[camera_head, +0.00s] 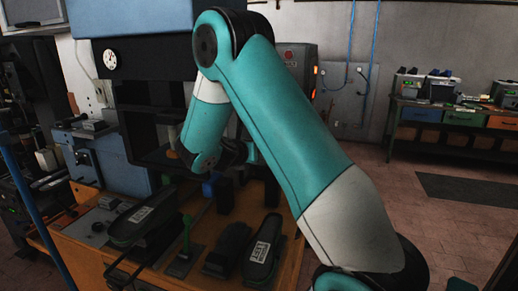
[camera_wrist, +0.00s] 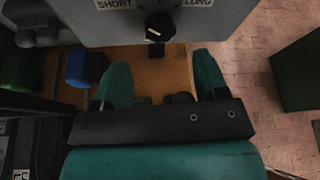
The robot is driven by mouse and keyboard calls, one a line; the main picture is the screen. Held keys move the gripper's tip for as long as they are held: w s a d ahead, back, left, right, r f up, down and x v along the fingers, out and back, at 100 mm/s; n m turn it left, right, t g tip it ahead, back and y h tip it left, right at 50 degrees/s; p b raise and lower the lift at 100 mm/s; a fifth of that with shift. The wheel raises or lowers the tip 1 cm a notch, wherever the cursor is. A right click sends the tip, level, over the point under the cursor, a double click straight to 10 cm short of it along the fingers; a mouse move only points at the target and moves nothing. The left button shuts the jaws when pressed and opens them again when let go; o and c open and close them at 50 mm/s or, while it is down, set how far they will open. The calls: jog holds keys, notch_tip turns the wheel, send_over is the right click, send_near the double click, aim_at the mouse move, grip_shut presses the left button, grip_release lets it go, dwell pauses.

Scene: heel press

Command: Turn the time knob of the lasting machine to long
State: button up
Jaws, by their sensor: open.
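In the wrist view, the black time knob (camera_wrist: 160,26) sticks out from the grey panel (camera_wrist: 235,20) of the lasting machine. Above it are the labels "SHORT" (camera_wrist: 115,4) on the left and "LONG" (camera_wrist: 198,3) on the right. A small white mark shows on the knob; I cannot tell for sure which label it points to. My gripper (camera_wrist: 160,60) is open and empty, its two teal fingers spread either side of the knob's line, apart from it. In the head view, the machine (camera_head: 135,18) has a blue top and a white dial; my arm hides the knob.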

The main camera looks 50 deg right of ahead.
jog(key=p+x, duration=0.1)
jog(key=x, duration=0.6)
jog(key=shift+p, duration=0.4)
jog(key=shift+d, duration=0.1)
jog(key=c, duration=0.9)
